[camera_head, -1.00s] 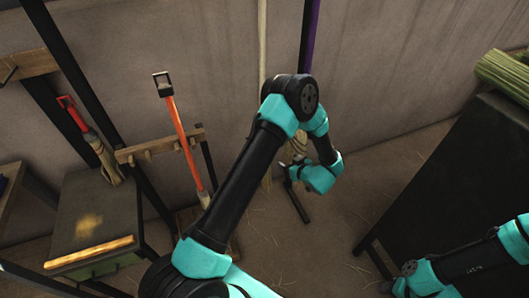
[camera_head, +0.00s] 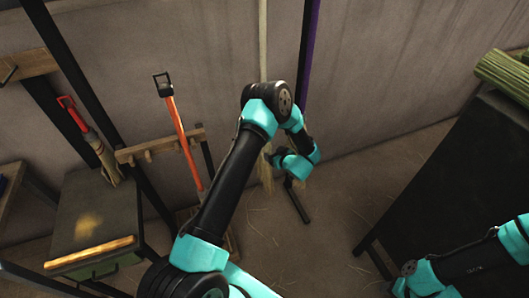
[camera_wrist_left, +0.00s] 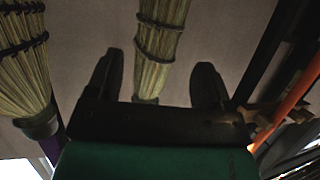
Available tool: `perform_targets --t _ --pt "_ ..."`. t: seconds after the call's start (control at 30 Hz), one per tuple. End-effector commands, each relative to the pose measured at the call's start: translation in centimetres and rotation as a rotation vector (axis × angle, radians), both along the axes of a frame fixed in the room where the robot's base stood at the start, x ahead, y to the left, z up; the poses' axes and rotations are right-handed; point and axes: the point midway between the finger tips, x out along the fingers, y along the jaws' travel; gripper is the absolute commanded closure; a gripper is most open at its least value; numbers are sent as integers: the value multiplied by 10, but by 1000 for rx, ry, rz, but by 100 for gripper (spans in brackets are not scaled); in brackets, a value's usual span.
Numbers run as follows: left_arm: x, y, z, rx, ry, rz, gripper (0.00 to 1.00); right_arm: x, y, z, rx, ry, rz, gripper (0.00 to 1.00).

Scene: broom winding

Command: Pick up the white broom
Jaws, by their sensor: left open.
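The white broom (camera_head: 263,40) stands upright against the wall in the head view, with a pale handle. My left arm hides its middle, and pale bristles (camera_head: 265,176) show low near the floor. My left gripper (camera_head: 274,157) is partly hidden beside these bristles. In the left wrist view, my left gripper (camera_wrist_left: 157,72) is open with its two black fingers spread. A bundle of bound pale bristles (camera_wrist_left: 160,45) shows between the fingers, with no finger visibly touching it.
A purple-and-black pole (camera_head: 307,60) stands just right of the white broom. A black-bound bristle bundle (camera_wrist_left: 22,65) shows at the left wrist view's left. An orange-handled tool (camera_head: 180,130) leans on a wooden rack (camera_head: 160,147). A dark table (camera_head: 450,180) stands right.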

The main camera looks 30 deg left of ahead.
Motion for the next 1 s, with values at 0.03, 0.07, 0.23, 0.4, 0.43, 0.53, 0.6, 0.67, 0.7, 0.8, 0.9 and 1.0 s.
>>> perform_targets --t 0.03,0.07,0.23,0.4,0.43,0.53,0.6,0.67,0.7,0.8,0.9,1.0 --pt "2 4 -2 0 0 0 26 0 0 0 0 0 0 57" --pt "2 5 -2 1 0 0 26 0 0 0 0 0 0 57" --pt "4 7 -3 1 0 -2 26 0 0 0 0 0 0 57" --pt "3 7 -3 0 0 -1 26 0 0 0 0 0 0 57" --pt "4 7 -3 0 0 -1 26 0 0 0 0 0 0 57" --pt "6 12 -5 0 0 0 26 0 0 0 0 0 0 57" --pt "9 19 -8 0 0 1 26 0 0 0 0 0 0 57" --pt "13 25 -10 0 -2 2 26 0 0 0 0 0 0 57" --pt "15 30 -13 0 0 2 26 0 0 0 0 0 0 57" --pt "21 41 -18 0 0 0 26 0 0 0 0 0 0 57" --pt "24 48 -21 1 0 0 26 0 0 0 0 0 0 57" --pt "25 50 -21 1 0 0 26 0 0 0 0 0 0 57"
